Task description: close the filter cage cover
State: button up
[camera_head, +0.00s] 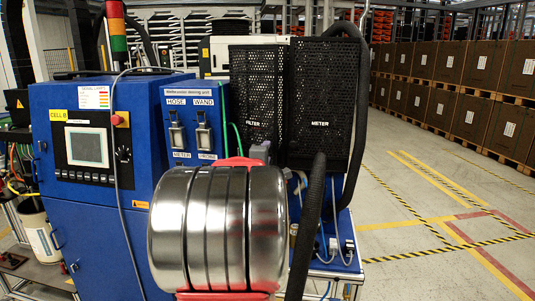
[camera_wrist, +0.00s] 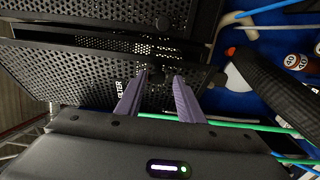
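The filter cage cover (camera_head: 255,95) is a black perforated panel marked FILTER, upright left of the panel marked METER (camera_head: 320,95). In the wrist view the cover (camera_wrist: 75,75) lies ahead of my gripper, with a dark gap along its far edge. I cannot tell exactly how far the cover stands open. My gripper (camera_wrist: 160,76) has two purple fingers, spread apart at the cover's lettered face. A small dark part shows between the fingertips; contact with it is unclear. In the head view a purple-grey bit of my gripper (camera_head: 260,151) shows above the drum, the rest hidden.
A shiny steel drum (camera_head: 217,230) with red parts stands in front. A blue control cabinet (camera_head: 95,150) stands left. A thick black hose (camera_head: 308,225) runs down at the right, and green lines (camera_wrist: 245,127) pass close behind my fingers. The floor (camera_head: 430,225) at right is clear.

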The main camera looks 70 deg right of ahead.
jog(key=shift+o, duration=0.5)
jog(key=shift+s+r, duration=0.1)
jog(key=shift+r, duration=0.05)
jog(key=shift+a, duration=0.15)
jog(key=s+a, duration=0.1)
jog(key=a, duration=1.2)
jog(key=shift+s+a, duration=0.2)
jog(key=shift+s, duration=0.1)
jog(key=shift+c, duration=0.4)
